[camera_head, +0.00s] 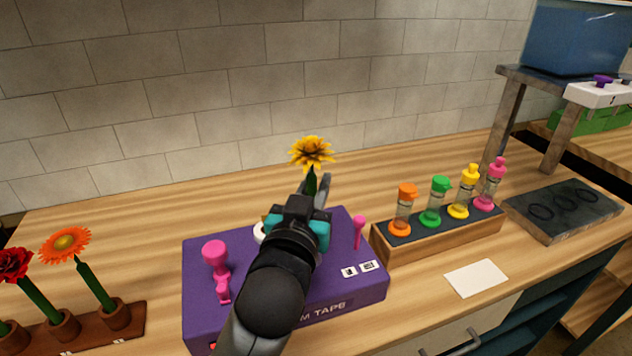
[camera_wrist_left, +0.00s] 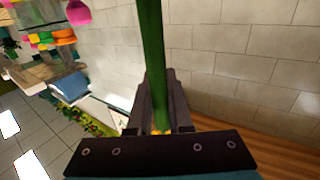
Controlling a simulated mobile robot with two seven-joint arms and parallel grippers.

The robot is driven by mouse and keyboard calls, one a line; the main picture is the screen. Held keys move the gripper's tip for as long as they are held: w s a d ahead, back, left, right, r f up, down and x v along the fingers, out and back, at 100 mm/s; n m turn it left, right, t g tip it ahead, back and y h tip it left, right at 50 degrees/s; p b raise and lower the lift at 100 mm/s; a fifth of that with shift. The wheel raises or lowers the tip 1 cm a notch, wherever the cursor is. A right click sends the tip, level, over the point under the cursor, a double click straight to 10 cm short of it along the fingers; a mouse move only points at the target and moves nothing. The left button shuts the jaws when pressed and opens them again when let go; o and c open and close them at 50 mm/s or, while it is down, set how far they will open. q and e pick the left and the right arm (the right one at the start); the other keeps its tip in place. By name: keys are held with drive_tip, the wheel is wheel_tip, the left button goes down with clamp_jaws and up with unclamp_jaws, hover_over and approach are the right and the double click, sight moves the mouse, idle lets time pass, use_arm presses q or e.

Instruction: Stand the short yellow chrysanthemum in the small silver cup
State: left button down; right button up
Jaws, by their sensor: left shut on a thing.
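The yellow chrysanthemum (camera_head: 312,153) is upright in the head view, its open bloom above my left gripper (camera_head: 319,189). The left gripper is shut on its green stem, which also shows between the fingers in the left wrist view (camera_wrist_left: 150,50). The gripper is above the back part of a purple box, and the arm hides part of that box. I cannot make out the small silver cup in either view. The lower end of the stem is hidden in the head view. My right gripper is not in view.
The purple box (camera_head: 205,270) carries pink pegs (camera_head: 215,255) and a white ring. A wooden rack with capped vials (camera_head: 430,245) stands to its right, then a dark tray (camera_head: 565,210). A holder (camera_head: 135,312) with red and orange flowers is at left. Bare table lies behind the box.

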use_arm(q)
drive_tip(key=shift+f+p, duration=0.2)
drive_tip(key=shift+p, duration=0.1)
idle(0.4)
drive_tip(key=shift+f, duration=0.55)
drive_tip(key=shift+f, duration=0.8)
idle(1.5)
drive_tip(key=shift+c, duration=1)
unclamp_jaws()
drive_tip(key=shift+s, duration=0.15)
drive_tip(key=p+v, duration=0.1)
drive_tip(key=v, duration=0.7)
drive_tip(key=shift+s+p, duration=0.3)
drive_tip(key=shift+s, duration=0.05)
drive_tip(key=shift+a, duration=0.1)
idle(0.7)
